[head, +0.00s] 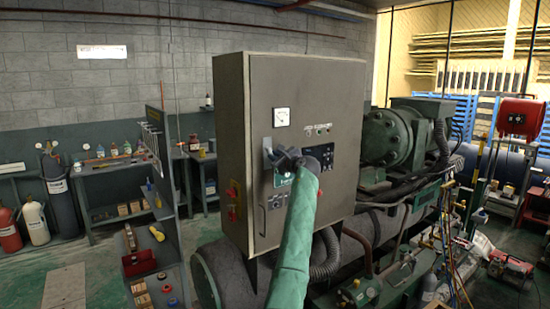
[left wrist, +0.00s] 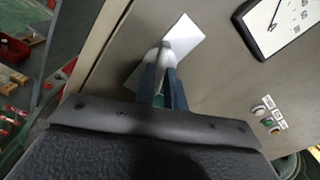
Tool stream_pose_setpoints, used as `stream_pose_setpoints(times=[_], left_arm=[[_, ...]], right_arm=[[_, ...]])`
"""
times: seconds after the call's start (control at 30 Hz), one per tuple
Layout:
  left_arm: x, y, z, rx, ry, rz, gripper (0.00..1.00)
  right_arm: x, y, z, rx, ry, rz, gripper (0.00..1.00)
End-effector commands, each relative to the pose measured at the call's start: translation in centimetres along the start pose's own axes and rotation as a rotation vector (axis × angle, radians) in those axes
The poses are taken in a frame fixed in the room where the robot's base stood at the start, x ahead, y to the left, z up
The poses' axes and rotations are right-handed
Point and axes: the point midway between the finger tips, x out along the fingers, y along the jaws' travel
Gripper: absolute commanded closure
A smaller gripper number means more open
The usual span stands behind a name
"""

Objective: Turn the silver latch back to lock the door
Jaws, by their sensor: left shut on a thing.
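The grey control cabinet's door (head: 335,130) faces me and looks closed, flush with its frame. The silver latch (head: 267,146) is near the door's left edge, below the gauge. My left gripper (head: 273,157) is at the latch, its green-sleeved arm rising from below. In the left wrist view the two dark fingers (left wrist: 163,82) are shut on the latch handle (left wrist: 168,52). A bright silver plate (left wrist: 183,38) shows behind the fingertips, slanted in that picture. The fingers and handle partly hide the latch. My right gripper is not in view.
A gauge (head: 281,117) sits above the latch, and a dark panel (head: 322,157) lies right of the gripper. A compressor (head: 390,138) and hoses stand at right. A tool shelf (head: 165,240) stands at left.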

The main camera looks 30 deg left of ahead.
Motion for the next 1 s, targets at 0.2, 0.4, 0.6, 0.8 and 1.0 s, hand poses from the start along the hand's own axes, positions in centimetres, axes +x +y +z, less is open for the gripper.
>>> stream_pose_setpoints(times=[0.2,0.4,0.6,0.8,1.0], left_arm=[[0.1,0.2,-0.2,0.102,0.001,0.003,1.00],[0.1,0.2,-0.2,0.102,0.002,0.003,1.00],[0.1,0.2,-0.2,0.201,0.000,0.003,1.00],[0.1,0.3,-0.2,0.412,0.000,0.003,1.00],[0.0,0.2,-0.2,0.399,0.001,0.002,0.70]], right_arm=[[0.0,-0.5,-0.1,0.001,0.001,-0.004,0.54],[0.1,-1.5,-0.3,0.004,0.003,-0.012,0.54],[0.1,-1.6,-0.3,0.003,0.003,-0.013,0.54],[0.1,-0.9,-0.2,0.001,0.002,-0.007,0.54],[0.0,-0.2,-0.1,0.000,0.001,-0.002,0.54]])
